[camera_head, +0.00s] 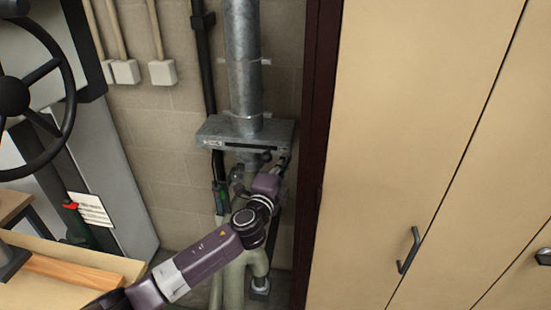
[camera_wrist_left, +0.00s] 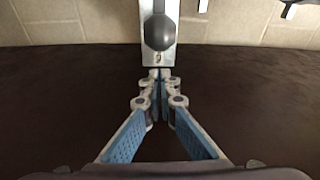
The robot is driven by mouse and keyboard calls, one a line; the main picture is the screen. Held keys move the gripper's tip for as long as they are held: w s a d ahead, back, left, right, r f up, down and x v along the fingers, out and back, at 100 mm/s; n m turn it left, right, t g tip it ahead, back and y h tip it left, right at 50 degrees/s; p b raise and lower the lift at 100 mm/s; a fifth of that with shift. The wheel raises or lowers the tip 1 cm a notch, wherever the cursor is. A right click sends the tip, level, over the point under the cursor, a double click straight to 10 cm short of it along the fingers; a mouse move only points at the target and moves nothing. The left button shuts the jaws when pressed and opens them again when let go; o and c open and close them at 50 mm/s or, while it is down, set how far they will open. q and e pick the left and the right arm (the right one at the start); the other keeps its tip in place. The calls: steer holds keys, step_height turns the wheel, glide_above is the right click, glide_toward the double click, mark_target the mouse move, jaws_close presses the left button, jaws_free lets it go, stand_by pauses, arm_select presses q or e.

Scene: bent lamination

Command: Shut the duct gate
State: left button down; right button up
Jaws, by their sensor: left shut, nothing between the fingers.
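The duct gate (camera_head: 245,133) is a flat grey metal housing around a vertical galvanised duct, with a dark slot along its front edge. In the left wrist view, a metal plate (camera_wrist_left: 145,55) carries a dark grey rounded knob (camera_wrist_left: 158,32). My left gripper (camera_head: 284,162) is just below the right front of the housing. It also shows in the left wrist view (camera_wrist_left: 158,74), with its fingertips together and empty, just short of the plate's end. I cannot tell whether the tips touch the plate. My arm hides part of the pipework below. My right gripper is not in view.
A dark door frame (camera_head: 316,130) and tan cabinet doors (camera_head: 410,130) stand close on the right. A black handwheel machine (camera_head: 25,95) and a wooden bench (camera_head: 75,275) are on the left. A block wall (camera_head: 165,130) with conduits is behind.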

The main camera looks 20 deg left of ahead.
arm_select(q)
steer(key=a, duration=0.1)
steer(key=s+a, duration=0.1)
steer(key=shift+s+a+p, duration=0.15)
steer(key=shift+a+p, duration=0.15)
steer(key=s+a+b, duration=0.3)
steer(key=a, duration=0.9)
steer(key=shift+a, duration=0.15)
steer(key=shift+w, duration=0.1)
steer(key=shift+a, duration=0.15)
steer(key=shift+r, duration=0.1)
